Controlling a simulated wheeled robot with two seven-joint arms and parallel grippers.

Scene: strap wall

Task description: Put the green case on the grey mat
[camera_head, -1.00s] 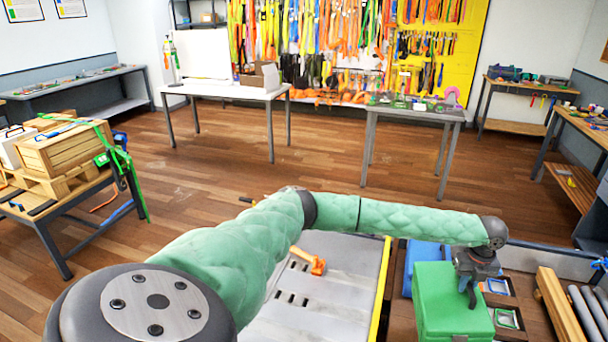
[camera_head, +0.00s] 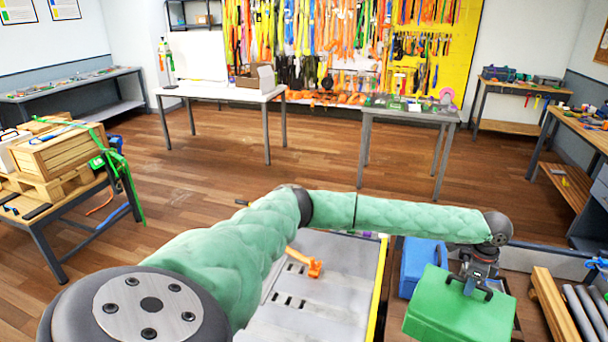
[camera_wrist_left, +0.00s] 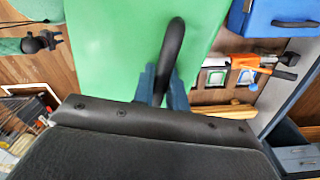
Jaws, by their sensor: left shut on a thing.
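The green case (camera_head: 450,318) hangs at the lower right in the head view, its black handle (camera_head: 478,287) on top. My left gripper (camera_head: 470,284) is shut on that handle from above. In the left wrist view the fingers (camera_wrist_left: 163,88) close around the black handle (camera_wrist_left: 173,48), and the green case (camera_wrist_left: 115,45) fills the upper middle. The case sits turned and covers part of what is below it. A grey slotted surface (camera_head: 320,280) with a yellow edge lies left of it; I cannot tell whether it is the grey mat. My right gripper is not in view.
A blue case (camera_head: 416,262) stands just behind and left of the green case. Wooden beams (camera_head: 555,305) and grey tubes (camera_head: 590,312) lie to the right. An orange tool (camera_head: 306,263) lies on the grey surface. The floor beyond is open toward the tables (camera_head: 410,112).

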